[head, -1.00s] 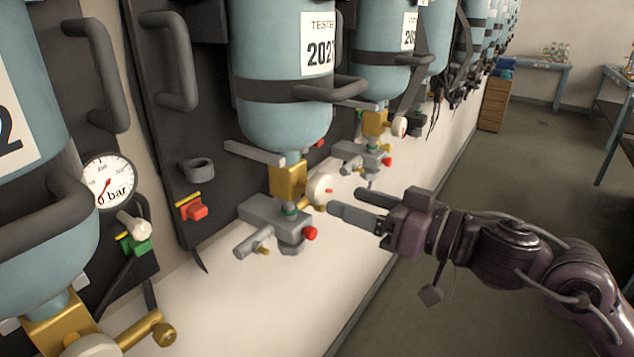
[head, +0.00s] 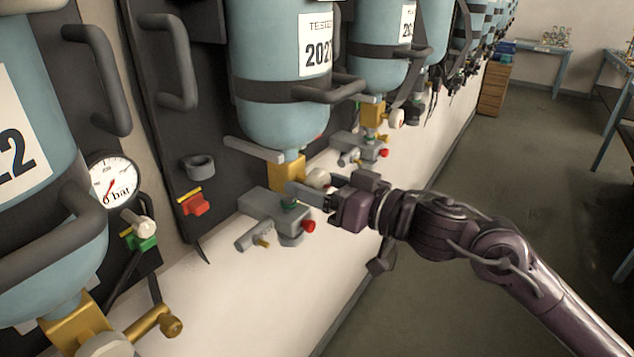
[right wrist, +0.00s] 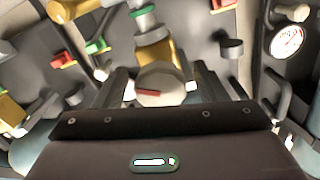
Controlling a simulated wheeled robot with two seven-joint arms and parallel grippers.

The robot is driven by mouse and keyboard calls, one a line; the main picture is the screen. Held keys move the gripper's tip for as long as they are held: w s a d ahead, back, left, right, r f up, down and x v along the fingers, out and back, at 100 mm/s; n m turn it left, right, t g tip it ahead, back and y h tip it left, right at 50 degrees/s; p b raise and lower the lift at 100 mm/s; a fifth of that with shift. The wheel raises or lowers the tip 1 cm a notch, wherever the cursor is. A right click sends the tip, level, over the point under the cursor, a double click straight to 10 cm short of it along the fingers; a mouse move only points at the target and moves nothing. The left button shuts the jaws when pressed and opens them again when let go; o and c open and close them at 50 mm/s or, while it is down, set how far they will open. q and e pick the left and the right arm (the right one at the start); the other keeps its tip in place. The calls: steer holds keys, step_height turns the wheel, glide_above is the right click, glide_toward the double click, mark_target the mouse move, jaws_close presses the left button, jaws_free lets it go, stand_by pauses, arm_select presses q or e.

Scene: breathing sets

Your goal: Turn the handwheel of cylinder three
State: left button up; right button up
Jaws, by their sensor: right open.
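A blue cylinder (head: 278,110) with a "TESTED 202…" label hangs in the middle of the head view. Under it is a brass valve (head: 286,171) with a pale round handwheel (head: 318,178), partly hidden by my gripper. My right gripper (head: 309,187) is open at this handwheel, its fingers pointing left toward the valve. In the right wrist view the handwheel (right wrist: 160,86), with a red mark on its face, sits between the two open fingers. I cannot tell whether either finger touches it. No cylinder number is readable. My left gripper is not in view.
A grey regulator block (head: 270,207) with a red knob (head: 309,226) sits just below the valve. A nearer cylinder (head: 30,130) and a pressure gauge (head: 112,180) are at left. More cylinders (head: 376,70) line the wall behind.

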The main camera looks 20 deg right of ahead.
steer(key=shift+c, duration=1.3)
steer(key=c, duration=0.7)
steer(key=shift+c, duration=0.2)
steer(key=shift+n, duration=0.3)
